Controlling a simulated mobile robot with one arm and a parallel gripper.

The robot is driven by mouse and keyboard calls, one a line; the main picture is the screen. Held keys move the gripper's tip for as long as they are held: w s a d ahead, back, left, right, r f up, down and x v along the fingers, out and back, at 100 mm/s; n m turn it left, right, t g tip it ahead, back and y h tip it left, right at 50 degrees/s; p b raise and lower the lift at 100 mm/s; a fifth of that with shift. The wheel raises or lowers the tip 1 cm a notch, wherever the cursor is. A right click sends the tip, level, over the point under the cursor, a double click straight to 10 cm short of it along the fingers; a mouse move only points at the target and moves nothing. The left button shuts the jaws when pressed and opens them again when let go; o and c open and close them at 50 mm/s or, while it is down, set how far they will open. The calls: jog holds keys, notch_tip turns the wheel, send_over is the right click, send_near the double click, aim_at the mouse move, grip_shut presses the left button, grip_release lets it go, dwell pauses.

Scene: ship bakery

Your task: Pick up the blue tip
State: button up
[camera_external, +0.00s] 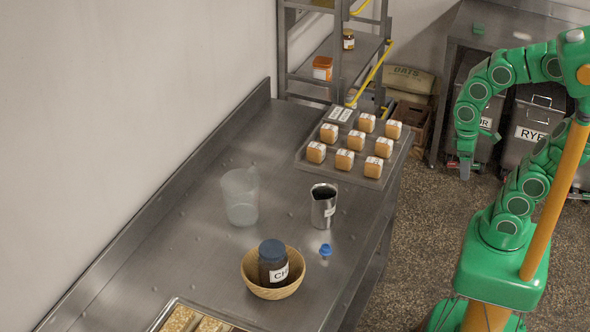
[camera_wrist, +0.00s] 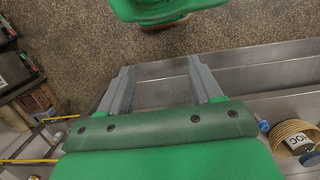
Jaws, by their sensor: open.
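The blue tip (camera_external: 325,250) stands on the steel counter, just right of a wooden bowl and in front of a metal pitcher. In the wrist view the blue tip (camera_wrist: 263,126) shows small at the right, beside the edge of my gripper's body. My gripper (camera_external: 465,172) hangs over the floor to the right of the counter, well away from the tip. In the wrist view its two grey fingers (camera_wrist: 165,85) are spread apart with nothing between them.
The wooden bowl (camera_external: 247,268) holds a dark jar with a blue lid (camera_external: 272,252). The metal pitcher (camera_external: 323,208), a clear beaker (camera_external: 240,198) and a tray (camera_external: 375,183) of small loaf-like blocks stand on the counter (camera_external: 185,245). A shelf rack (camera_external: 335,60) stands at the back.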

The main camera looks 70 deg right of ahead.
jog(key=w+d+f+t+h, duration=0.1)
jog(key=w+d+h, duration=0.35)
jog(key=w, duration=1.05)
jog(key=n+t+h, duration=0.4)
jog(key=n+t, duration=0.7)
jog(key=n, duration=1.5)
send_over(327, 247)
jog(key=s+d, duration=0.3)
jog(key=d, duration=0.5)
notch_tip(327, 247, down, 11)
jog(key=a+f+n+y, duration=0.1)
jog(key=a+n, duration=0.1)
jog(key=a, duration=0.1)
jog(key=a+f+n+t+y, duration=0.1)
jog(key=a, duration=0.2)
jog(key=s+a+f+n+t+y, duration=0.1)
jog(key=a+n, duration=0.1)
jog(key=a, duration=0.2)
jog(key=shift+f+n+y, duration=0.25)
jog(key=shift+f+n, duration=0.05)
jog(key=shift+x, duration=1.25)
jog(key=shift+w+d+f, duration=0.65)
jog(key=shift+w+f, duration=0.3)
jog(key=shift+w, duration=0.1)
jog(key=shift+x, duration=1.1)
